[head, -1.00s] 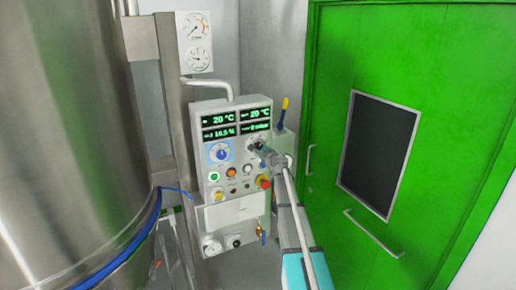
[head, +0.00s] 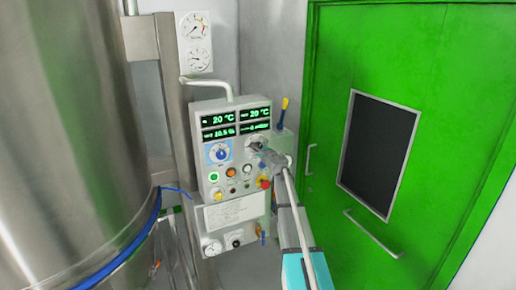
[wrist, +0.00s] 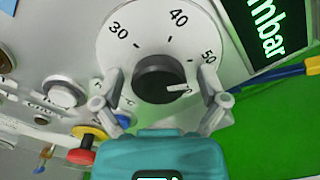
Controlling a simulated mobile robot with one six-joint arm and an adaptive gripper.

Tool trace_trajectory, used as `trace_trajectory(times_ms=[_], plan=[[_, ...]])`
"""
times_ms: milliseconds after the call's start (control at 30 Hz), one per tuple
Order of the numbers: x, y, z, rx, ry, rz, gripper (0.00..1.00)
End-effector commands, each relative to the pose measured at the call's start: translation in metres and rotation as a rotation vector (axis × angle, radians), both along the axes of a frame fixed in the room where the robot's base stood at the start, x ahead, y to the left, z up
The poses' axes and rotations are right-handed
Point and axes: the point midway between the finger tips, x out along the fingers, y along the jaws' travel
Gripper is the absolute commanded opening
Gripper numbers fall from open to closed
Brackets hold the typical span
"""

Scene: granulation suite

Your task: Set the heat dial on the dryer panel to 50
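The dryer panel (head: 244,181) stands left of the green door, with lit green readouts at its top. The heat dial (wrist: 139,38) fills the middle of the wrist view, with 30, 40 and 50 legible on its pale face. Its black knob (wrist: 158,77) has a white pointer aimed right and slightly down in the picture, past the 50 mark. My gripper (wrist: 160,103) is open, one finger on each side of the knob's lower part, with visible gaps to the knob. In the head view my gripper (head: 262,151) partly hides the dial.
A blue dial (head: 219,153) sits left of the heat dial. Buttons (head: 231,172) and a red-and-yellow knob (head: 264,182) lie below. A yellow-topped lever (head: 284,110) stands at the right. A large steel vessel (head: 70,140) is at left.

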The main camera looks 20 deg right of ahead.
Motion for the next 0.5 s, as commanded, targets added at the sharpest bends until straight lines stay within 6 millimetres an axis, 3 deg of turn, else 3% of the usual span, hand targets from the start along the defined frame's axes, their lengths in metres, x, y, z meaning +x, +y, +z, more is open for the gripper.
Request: trace_trajectory(times_ms=[500], plan=[[-0.0070,0.0006,0.0000,0.000,0.000,0.001,0.96]])
